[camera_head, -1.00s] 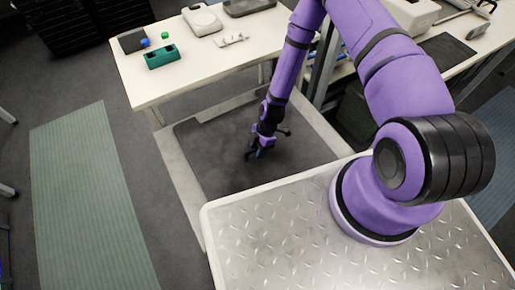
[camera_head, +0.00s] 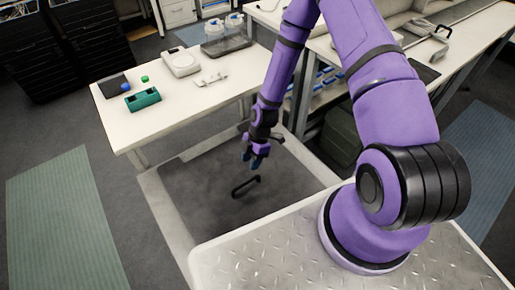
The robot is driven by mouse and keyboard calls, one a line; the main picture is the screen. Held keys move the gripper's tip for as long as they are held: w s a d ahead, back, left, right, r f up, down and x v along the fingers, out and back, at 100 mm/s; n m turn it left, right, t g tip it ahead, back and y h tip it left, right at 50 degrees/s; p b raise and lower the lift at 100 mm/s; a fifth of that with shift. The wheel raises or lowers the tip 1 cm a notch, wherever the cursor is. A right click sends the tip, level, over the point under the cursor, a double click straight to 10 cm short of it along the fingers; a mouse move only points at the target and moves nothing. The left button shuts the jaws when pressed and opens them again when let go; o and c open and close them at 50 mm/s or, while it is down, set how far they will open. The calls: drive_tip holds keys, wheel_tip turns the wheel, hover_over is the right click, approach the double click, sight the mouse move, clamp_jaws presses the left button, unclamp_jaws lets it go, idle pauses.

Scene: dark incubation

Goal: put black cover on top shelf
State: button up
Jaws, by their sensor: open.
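My gripper (camera_head: 255,163) is open and points down over a wide dark flat surface (camera_head: 205,178) with a pale border, low in front of the metal plate. A black bar-shaped handle (camera_head: 245,187) stands on that surface, just below my gripper and apart from it. I cannot tell whether the handle and dark surface are the black cover. A small flat black object (camera_head: 112,84) lies on the left white table. Shelving (camera_head: 322,82) with blue items shows under the right bench, partly hidden by my arm. I cannot tell which shelf is the top one.
The left white table (camera_head: 165,113) also carries a teal rack (camera_head: 142,99), a white device (camera_head: 182,62) and a dark tray with clear jars (camera_head: 225,46). A dark green bin (camera_head: 342,137) stands under the right bench (camera_head: 458,65). The floor at left is clear, with a green mat (camera_head: 65,220).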

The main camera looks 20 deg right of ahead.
drive_tip(key=w+d+r+m+t+h, duration=0.1)
drive_tip(key=d+r+m, duration=0.15)
drive_tip(key=r, duration=0.85)
drive_tip(key=w+d+r+m+t+h, duration=0.1)
drive_tip(key=d+r+m+h, duration=0.15)
drive_tip(key=r, duration=0.85)
drive_tip(key=w+d+r+m+t, duration=0.15)
drive_tip(key=r+m, duration=0.25)
drive_tip(key=r, duration=0.7)
drive_tip(key=s+d+r+m+t, duration=0.1)
drive_tip(key=s+r+m, duration=0.4)
drive_tip(key=s+r, duration=0.6)
drive_tip(key=s+d+r+m+t, duration=0.1)
drive_tip(key=s+r+m+t, duration=0.2)
drive_tip(key=s+r+m, duration=0.3)
drive_tip(key=s+r, duration=0.5)
drive_tip(key=shift+s+d+r+h, duration=0.15)
drive_tip(key=shift+s+d+h, duration=0.15)
drive_tip(key=shift+h, duration=0.05)
drive_tip(key=shift+s+a, duration=0.1)
